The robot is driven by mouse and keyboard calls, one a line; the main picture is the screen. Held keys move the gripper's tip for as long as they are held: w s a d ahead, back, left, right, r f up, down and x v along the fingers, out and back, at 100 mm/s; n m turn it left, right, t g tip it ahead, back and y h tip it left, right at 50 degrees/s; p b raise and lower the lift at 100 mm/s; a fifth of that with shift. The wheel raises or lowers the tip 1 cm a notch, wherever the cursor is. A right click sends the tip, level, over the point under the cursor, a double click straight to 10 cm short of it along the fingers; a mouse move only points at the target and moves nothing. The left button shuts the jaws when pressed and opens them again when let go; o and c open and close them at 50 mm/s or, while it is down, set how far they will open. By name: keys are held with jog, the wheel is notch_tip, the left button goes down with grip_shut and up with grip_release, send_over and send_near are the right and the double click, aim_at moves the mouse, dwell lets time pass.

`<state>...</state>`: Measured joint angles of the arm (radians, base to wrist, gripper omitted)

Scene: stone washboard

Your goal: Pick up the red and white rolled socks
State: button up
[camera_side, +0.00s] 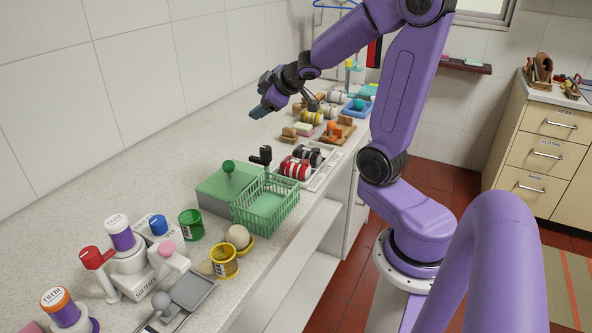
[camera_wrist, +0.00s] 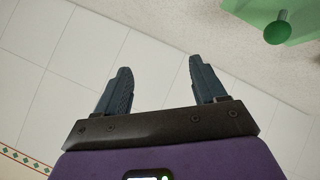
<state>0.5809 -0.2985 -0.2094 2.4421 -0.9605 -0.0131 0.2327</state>
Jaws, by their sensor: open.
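The red and white rolled socks (camera_side: 295,168) lie on a pale ribbed board (camera_side: 322,177) near the counter's front edge in the side view. A dark grey rolled pair (camera_side: 308,154) lies right behind them. My gripper (camera_side: 262,100) is in the air above the rear part of the counter, up and to the left of the socks, and well apart from them. In the wrist view my gripper (camera_wrist: 160,66) shows two separated dark fingers with nothing between them. The socks do not show in the wrist view.
A green wire basket (camera_side: 265,203) and a green box with a round knob (camera_side: 228,168) stand left of the socks. A black-handled item (camera_side: 261,156) rises close by. The counter along the wall (camera_side: 150,165) is clear.

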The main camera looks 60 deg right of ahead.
jog(key=s+d+f+m+t, duration=0.1)
jog(key=s+d+f+m, duration=0.15)
jog(key=s+d, duration=0.8)
jog(key=s+a+m+t+y, duration=0.1)
jog(key=s+a, duration=0.2)
jog(key=s, duration=0.3)
jog(key=s+a+m+t+y, duration=0.2)
jog(key=s+a, duration=0.1)
jog(key=s, duration=0.4)
send_near(300, 163)
jog(key=x, duration=0.6)
jog(key=shift+w+d+r, duration=0.1)
jog(key=shift+w, duration=0.3)
jog(key=shift+f+x, duration=0.1)
jog(key=shift+x, duration=1.2)
jog(key=shift+f+x, duration=0.15)
jog(key=shift+x, duration=1.15)
